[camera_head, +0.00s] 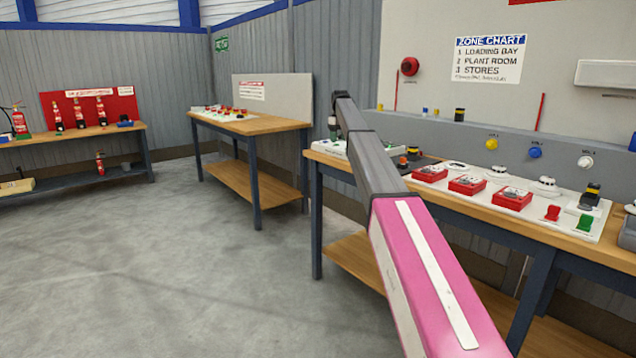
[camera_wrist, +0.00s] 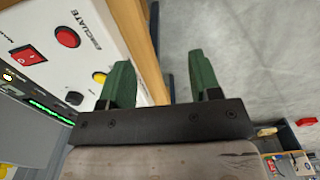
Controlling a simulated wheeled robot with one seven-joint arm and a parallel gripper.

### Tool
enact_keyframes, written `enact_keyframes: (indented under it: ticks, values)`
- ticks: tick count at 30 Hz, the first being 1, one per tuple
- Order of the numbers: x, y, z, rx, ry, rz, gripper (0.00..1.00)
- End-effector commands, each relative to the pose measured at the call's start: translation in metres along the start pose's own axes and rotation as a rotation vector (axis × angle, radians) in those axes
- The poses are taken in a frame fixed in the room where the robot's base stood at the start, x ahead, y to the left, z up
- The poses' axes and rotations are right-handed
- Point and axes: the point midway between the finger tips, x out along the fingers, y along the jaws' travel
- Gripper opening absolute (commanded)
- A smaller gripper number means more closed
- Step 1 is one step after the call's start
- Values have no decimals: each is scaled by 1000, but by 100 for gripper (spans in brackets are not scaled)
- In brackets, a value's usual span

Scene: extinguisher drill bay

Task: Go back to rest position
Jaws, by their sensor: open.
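My gripper (camera_wrist: 163,75) is open and empty, with its two green fingers apart and bare floor showing between them. In the wrist view it is beside the edge of a white control panel (camera_wrist: 85,22) with a red button (camera_wrist: 67,37) marked EVACUATE, a red rocker switch (camera_wrist: 28,55) and a yellow button (camera_wrist: 99,77). The left finger overlaps the panel edge in the picture; I cannot tell any contact. In the head view my arm reaches over the right bench, and its far end hangs near the bench's left end, too small to show the fingers.
The right bench (camera_head: 480,217) holds a white board with red call points (camera_head: 467,185) and detectors. A middle bench (camera_head: 262,124) carries another panel. A left bench (camera_head: 75,138) has small extinguishers (camera_head: 79,113). The grey floor (camera_head: 170,270) between them is clear.

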Motion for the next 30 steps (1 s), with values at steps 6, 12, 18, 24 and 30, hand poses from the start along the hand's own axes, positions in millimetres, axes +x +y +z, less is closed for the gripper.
enact_keyframes:
  ticks: [6, 12, 18, 24, 30]
  values:
    - [55, -16, 37, 45, -1, -1, 57]
    - [128, -40, 90, 111, -2, -1, 57]
    - [222, -80, 173, 212, -2, -1, 57]
    - [304, -128, 264, 319, -1, -1, 57]
    - [370, -184, 362, 431, -1, 0, 57]
